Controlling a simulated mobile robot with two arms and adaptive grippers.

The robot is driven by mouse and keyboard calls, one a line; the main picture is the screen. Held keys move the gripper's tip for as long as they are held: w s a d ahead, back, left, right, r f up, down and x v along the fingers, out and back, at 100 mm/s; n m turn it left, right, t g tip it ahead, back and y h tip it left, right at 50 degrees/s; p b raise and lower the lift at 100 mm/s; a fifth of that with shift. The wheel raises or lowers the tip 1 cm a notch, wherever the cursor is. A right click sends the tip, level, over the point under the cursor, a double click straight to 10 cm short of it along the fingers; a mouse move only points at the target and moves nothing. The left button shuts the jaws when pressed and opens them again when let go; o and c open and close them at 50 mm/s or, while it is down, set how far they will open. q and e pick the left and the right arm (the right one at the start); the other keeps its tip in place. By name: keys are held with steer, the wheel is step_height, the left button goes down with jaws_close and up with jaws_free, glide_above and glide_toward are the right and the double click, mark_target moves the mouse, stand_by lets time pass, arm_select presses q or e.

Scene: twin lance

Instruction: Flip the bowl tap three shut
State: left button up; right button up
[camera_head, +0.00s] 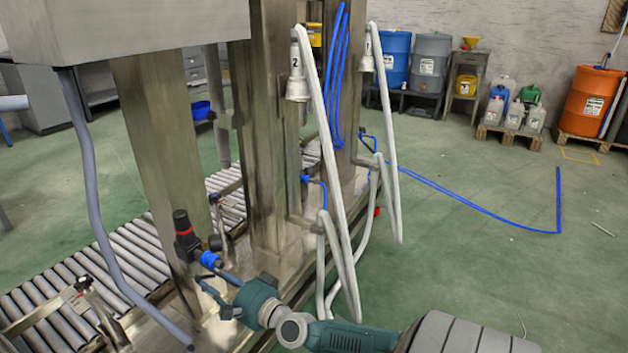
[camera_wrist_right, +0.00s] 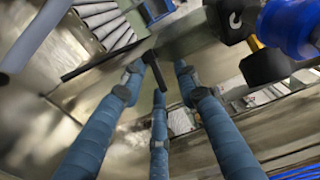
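My right gripper (camera_head: 208,277) reaches in from the bottom of the head view to the front post of the metal machine. In the right wrist view its three blue fingers (camera_wrist_right: 158,80) are spread apart. A short dark bar (camera_wrist_right: 155,68), perhaps a tap lever, shows between the fingertips; I cannot tell whether they touch it. No number three is readable, so I cannot tell which part is tap three. A black, red-ringed fitting (camera_head: 184,232) with a blue collar stands by the post, just beyond the fingers. My left gripper is not in view.
A roller conveyor (camera_head: 62,290) runs along the machine's left side. A grey hose (camera_head: 92,200) hangs in front of it. White hoses (camera_head: 330,130), one by a label 2, hang to the right. A blue hose (camera_head: 470,205) lies on the open green floor; drums stand behind.

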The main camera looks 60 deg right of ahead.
steer(key=shift+w+f+n+y+b, duration=0.1)
steer(key=shift+f+n+y+b, duration=0.25)
steer(key=shift+b, duration=0.3)
steer(key=shift+r+y+b, duration=0.1)
steer(key=shift+y+b, duration=0.15)
steer(key=shift+b, duration=0.05)
steer(key=s+d+n+g+h+p, duration=0.1)
steer(key=s+d+n+g+p, duration=0.15)
steer(key=s+p, duration=0.9)
arm_select(q)
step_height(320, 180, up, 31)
steer(key=p, duration=2.2)
arm_select(e)
steer(key=s+a+f+n+g, duration=0.1)
steer(key=s+f+n+g, duration=0.3)
steer(key=s, duration=0.6)
steer(key=s+a+f+n+g+h, duration=0.1)
steer(key=s+f+n+g, duration=0.3)
steer(key=s+f, duration=0.4)
steer(key=shift+s+a+n, duration=0.7)
steer(key=shift+s+n, duration=0.2)
steer(key=shift+s, duration=0.1)
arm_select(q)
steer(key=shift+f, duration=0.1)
